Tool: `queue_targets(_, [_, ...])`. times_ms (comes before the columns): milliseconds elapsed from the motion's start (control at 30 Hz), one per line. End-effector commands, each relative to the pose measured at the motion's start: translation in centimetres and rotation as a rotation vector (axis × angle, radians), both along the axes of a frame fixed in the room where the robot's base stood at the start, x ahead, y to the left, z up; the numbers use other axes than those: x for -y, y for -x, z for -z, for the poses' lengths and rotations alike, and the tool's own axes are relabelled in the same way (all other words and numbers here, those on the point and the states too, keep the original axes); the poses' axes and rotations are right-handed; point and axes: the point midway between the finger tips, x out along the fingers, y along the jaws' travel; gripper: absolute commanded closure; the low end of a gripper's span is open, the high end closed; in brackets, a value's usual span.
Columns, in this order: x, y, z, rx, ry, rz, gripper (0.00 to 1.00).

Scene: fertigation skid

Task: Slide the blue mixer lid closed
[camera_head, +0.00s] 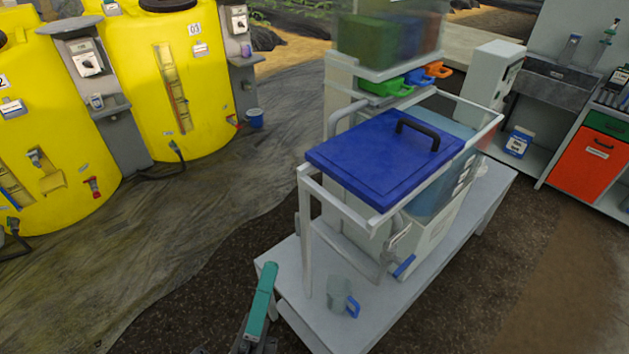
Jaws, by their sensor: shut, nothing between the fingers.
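The blue mixer lid (378,160) is a flat square panel with a dark arched handle (418,134) near its far right edge. It rests on the pale rails of a frame (340,201) and overhangs the front left of the mixer. The mixer body (432,232) is pale, with a light blue tub (452,131) showing behind and to the right of the lid. My gripper (264,288) is at the bottom, below and left of the lid and apart from it. It looks like one narrow teal piece, shut and empty.
A clear jug (341,296) with a blue handle stands on the grey bench (376,327) under the overhanging lid. A shelf (388,67) with coloured scoops stands behind the mixer. Yellow tanks (178,75) stand at left. The ground between the tanks and bench is mostly clear.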

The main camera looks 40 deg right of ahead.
Motion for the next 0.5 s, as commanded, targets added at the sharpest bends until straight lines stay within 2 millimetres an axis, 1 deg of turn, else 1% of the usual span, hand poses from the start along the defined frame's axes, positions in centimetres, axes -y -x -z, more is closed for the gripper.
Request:
queue_targets(33, [0.7,-0.6,-0.8,0.075,-0.063,-0.009,1.00])
queue_targets(100, [1.7,-1.2,-1.5,0.175,-0.158,-0.021,1.00])
queue_targets(300, [4.2,-3.4,-2.5,0.444,-0.436,-0.060,1.00])
queue_targets(500, [5.3,-6.7,-3.0,0.676,-0.717,-0.104,1.00])
